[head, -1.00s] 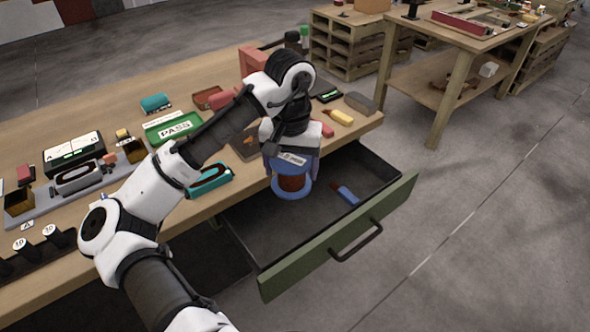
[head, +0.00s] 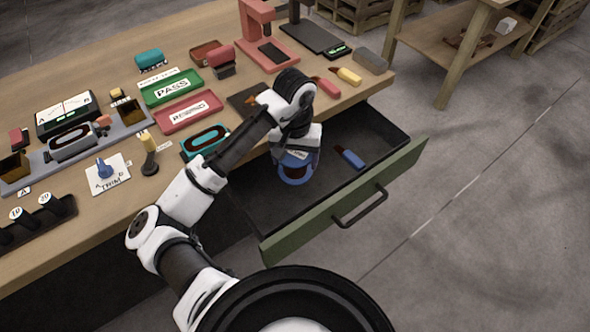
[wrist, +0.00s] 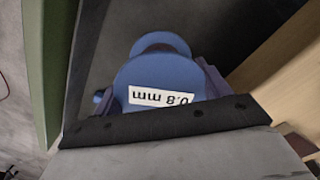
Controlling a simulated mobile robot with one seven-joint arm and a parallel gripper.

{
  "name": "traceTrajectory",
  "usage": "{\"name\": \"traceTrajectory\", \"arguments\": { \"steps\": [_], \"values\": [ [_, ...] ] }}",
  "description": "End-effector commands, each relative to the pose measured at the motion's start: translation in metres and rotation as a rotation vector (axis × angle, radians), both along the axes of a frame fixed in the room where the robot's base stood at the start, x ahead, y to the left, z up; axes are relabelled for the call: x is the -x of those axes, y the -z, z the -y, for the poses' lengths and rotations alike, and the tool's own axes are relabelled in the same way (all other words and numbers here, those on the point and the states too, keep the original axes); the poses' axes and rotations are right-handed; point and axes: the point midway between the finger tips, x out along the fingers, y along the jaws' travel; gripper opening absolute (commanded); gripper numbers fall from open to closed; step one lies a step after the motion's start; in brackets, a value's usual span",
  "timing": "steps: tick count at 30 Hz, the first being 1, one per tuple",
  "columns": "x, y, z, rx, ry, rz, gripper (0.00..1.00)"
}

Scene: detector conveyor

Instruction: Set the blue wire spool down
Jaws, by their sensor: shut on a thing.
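The blue wire spool (head: 297,172), wound with dark reddish wire, is in my gripper (head: 298,155) inside the outline of the open drawer (head: 243,213), near the table's edge. In the wrist view the spool (wrist: 150,75) shows its blue flange and a white "0.8 mm" label. The gripper's fingers are on either side of the spool, shut on it. Whether the spool's underside touches the drawer floor is hidden.
A blue-handled tool (head: 350,157) lies in the drawer, right of the spool. The green drawer front (head: 345,203) has a dark handle. Bare drawer floor shows around the spool. The workbench above holds a red tray (head: 190,110) and a green PASS tray (head: 171,88).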

Motion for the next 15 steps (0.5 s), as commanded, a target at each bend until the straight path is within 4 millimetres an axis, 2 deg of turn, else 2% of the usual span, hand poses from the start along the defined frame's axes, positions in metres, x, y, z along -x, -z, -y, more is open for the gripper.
{"name": "traceTrajectory", "arguments": {
  "steps": [15],
  "values": [
    [0.000, 0.054, 0.000, 0.000, -0.001, 0.002, 0.34]
  ]
}}
